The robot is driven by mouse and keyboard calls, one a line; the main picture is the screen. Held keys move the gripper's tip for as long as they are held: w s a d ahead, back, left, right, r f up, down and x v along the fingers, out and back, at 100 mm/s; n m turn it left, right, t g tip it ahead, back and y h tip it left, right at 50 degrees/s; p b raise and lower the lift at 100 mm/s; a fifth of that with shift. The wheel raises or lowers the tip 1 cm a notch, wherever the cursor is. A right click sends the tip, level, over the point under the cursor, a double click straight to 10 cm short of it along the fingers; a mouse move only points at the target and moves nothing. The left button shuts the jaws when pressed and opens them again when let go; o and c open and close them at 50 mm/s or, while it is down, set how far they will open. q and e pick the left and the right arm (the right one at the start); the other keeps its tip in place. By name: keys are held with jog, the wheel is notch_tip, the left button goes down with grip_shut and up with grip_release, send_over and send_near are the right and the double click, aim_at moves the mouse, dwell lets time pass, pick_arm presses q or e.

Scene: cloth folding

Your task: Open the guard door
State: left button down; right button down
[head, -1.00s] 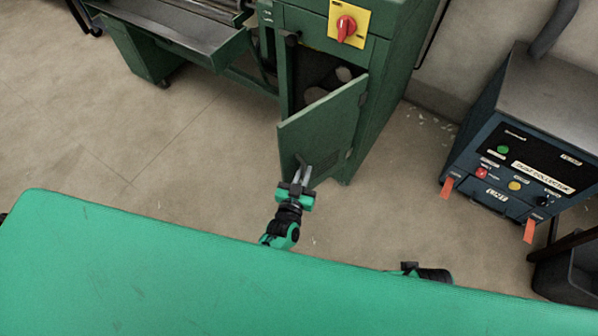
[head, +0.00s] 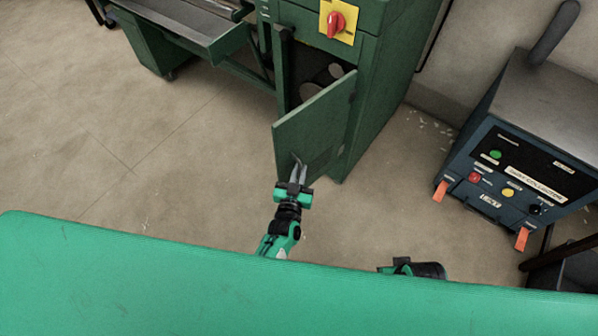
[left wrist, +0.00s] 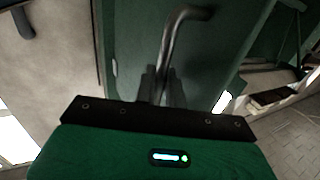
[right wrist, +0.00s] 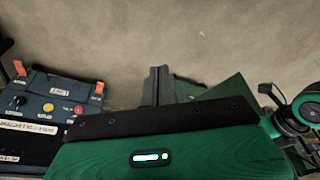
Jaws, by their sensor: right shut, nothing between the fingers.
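The guard door (head: 315,128) is a green panel low on the green machine. It stands partly open, swung out from the cabinet, with the dark inside showing behind it. Its bent metal handle (left wrist: 176,42) shows in the left wrist view, running down between the fingers. My left gripper (head: 299,172) is at the outer face of the door, near its lower free corner, and appears shut on the handle. My right gripper (right wrist: 158,86) is shut and empty, pointing over bare floor. In the head view only part of the right arm shows, low right of the door.
The green machine (head: 385,75) carries a red knob on a yellow plate above the door. A blue dust collector (head: 500,130) with orange tabs stands at the right. A dark bin stands at the far right. The floor left of the door is clear.

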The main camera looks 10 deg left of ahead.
pick_arm(q)
jog(key=c, duration=1.6)
grip_release()
jog(key=shift+w+d, duration=0.1)
jog(key=shift+d, duration=0.05)
pick_arm(e)
jog(key=shift+f, duration=0.1)
